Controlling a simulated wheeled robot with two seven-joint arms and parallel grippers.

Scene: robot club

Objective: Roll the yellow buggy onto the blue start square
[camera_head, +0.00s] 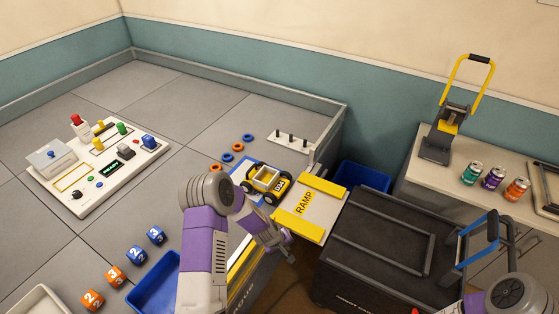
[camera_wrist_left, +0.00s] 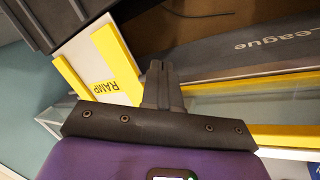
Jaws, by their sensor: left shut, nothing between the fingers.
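The yellow buggy (camera_head: 269,179), with black wheels and an open tray top, stands at the upper end of the ramp. Blue of the start square (camera_head: 239,172) shows at its left; my left arm hides part of the area, so I cannot tell how much of the buggy is over it. The white ramp with yellow side strips (camera_head: 319,208) lies to the buggy's right and shows in the left wrist view (camera_wrist_left: 103,65). My left gripper (camera_head: 290,257) is shut and empty, below the buggy and beside the ramp's lower edge. Its fingers show together in the left wrist view (camera_wrist_left: 160,82).
A black case (camera_head: 368,245) stands right of the ramp, with a blue bin (camera_head: 361,176) behind it. Blue and orange rings (camera_head: 226,157) and a pegboard (camera_head: 292,139) lie behind the buggy. A control panel (camera_head: 97,165), number cubes (camera_head: 115,276) and a blue tray (camera_head: 155,287) are left.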

